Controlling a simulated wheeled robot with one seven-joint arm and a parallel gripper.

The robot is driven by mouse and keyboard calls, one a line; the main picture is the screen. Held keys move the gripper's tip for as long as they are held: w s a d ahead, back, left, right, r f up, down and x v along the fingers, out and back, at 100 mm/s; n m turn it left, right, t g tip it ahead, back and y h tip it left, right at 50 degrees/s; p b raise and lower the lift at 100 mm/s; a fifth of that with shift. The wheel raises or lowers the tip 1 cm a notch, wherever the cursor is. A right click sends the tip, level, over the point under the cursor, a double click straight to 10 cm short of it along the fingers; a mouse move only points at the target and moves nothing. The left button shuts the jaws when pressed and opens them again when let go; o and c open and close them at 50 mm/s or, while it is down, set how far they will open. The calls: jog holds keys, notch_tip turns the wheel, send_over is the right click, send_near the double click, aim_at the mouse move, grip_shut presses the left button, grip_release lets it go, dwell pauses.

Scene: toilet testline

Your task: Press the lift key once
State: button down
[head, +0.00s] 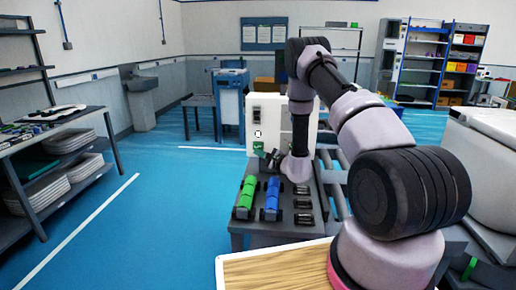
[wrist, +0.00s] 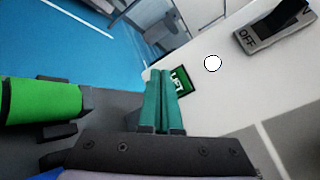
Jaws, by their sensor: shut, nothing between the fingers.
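The green lift key (wrist: 183,80), with white lettering, is on the face of a white box. In the wrist view the tips of my gripper (wrist: 163,73) overlap its left edge, and part of the key is hidden behind them. My gripper's two teal fingers are together, with nothing between them. In the head view my gripper (head: 264,154) is at the front of the white box (head: 267,111), close to the small green key (head: 258,146). I cannot tell whether the fingertips touch the key.
A round white button (wrist: 213,63) and a switch marked OFF (wrist: 272,27) are to the right of the key. Green cylinders (head: 246,195) and blue cylinders (head: 271,195) lie in holders on the dark bench below my arm. Open blue floor (head: 165,190) is at left.

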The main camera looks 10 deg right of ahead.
jog(key=s, duration=0.1)
jog(key=s+a, duration=0.1)
jog(key=s, duration=0.1)
dwell(0.6)
jog(key=s+a+r+n+g+y, duration=0.4)
jog(key=a+r, duration=0.1)
jog(key=r, duration=0.6)
jog(key=s+a+r+n+g+y, duration=0.3)
jog(key=s+a+r+n, duration=0.15)
jog(key=r, duration=0.65)
jog(key=s+a+r+n+g+h, duration=0.1)
jog(key=s+r+n+g+h, duration=0.1)
jog(key=s+r+n+g, duration=0.6)
jog(key=s+d+r+t+h, duration=0.3)
jog(key=s+d+r+h, duration=0.1)
jog(key=s+d, duration=0.4)
jog(key=s+d+r+t+h, duration=0.4)
jog(key=s+d+h, duration=0.3)
jog(key=s, duration=0.6)
jog(key=shift+d, duration=0.45)
